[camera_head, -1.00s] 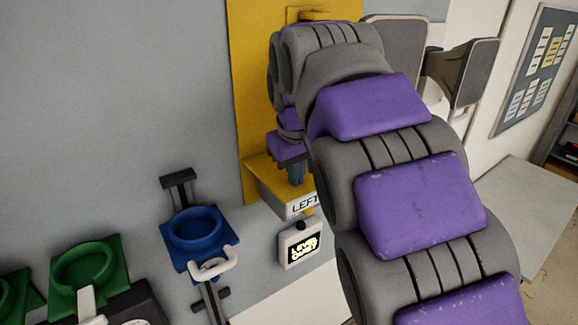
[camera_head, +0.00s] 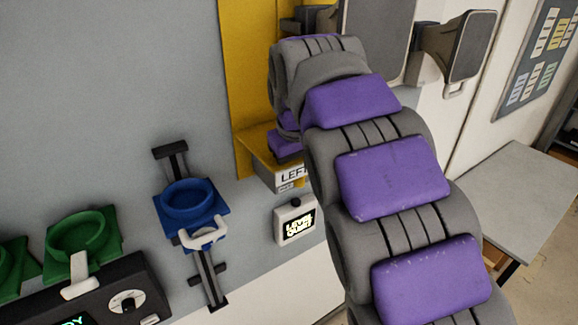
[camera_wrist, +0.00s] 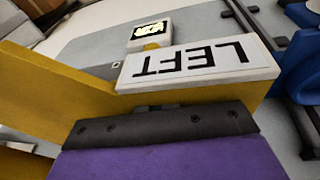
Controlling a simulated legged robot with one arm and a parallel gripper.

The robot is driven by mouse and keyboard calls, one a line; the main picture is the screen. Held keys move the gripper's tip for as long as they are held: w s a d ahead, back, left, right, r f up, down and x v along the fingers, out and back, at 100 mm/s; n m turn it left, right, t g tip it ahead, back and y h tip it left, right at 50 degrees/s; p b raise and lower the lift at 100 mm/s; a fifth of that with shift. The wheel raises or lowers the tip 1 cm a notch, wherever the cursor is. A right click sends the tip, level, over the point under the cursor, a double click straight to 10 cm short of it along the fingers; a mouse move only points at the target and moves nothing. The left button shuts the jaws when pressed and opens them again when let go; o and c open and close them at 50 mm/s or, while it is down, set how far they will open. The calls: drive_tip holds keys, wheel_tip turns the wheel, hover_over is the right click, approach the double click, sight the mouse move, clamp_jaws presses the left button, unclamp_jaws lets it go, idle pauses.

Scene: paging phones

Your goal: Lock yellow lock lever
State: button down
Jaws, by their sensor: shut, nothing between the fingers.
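The yellow station has a tall yellow back panel (camera_head: 245,75) and a yellow shelf (camera_head: 256,150) with a white LEFT label (camera_head: 289,178) on its front. The label shows upside down in the wrist view (camera_wrist: 200,62). A small yellow piece (camera_wrist: 152,47) shows beyond the label; I cannot tell whether it is the lock lever. No lever is clearly seen, and my arm covers part of the station. My gripper (camera_head: 286,146) is low at the shelf, behind my arm, with its fingertips hidden there. In the wrist view my gripper (camera_wrist: 160,112) is shut and empty, close to the yellow shelf.
A small white box with a lit display (camera_head: 295,222) is mounted below the label. A blue cup fixture (camera_head: 188,203) on a dark rail and green fixtures (camera_head: 84,235) stand left. Grey panels (camera_head: 465,45) and a grey table (camera_head: 510,195) are right. The grey wall at left is clear.

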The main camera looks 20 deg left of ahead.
drive_tip(key=shift+d+f, duration=0.15)
drive_tip(key=shift+d, duration=0.25)
drive_tip(key=shift+a, duration=0.4)
drive_tip(key=shift+w+a+r+p, duration=0.1)
drive_tip(key=shift+r+p, duration=0.35)
drive_tip(key=shift+r, duration=0.3)
drive_tip(key=shift+d, duration=0.3)
drive_tip(key=shift+r, duration=0.1)
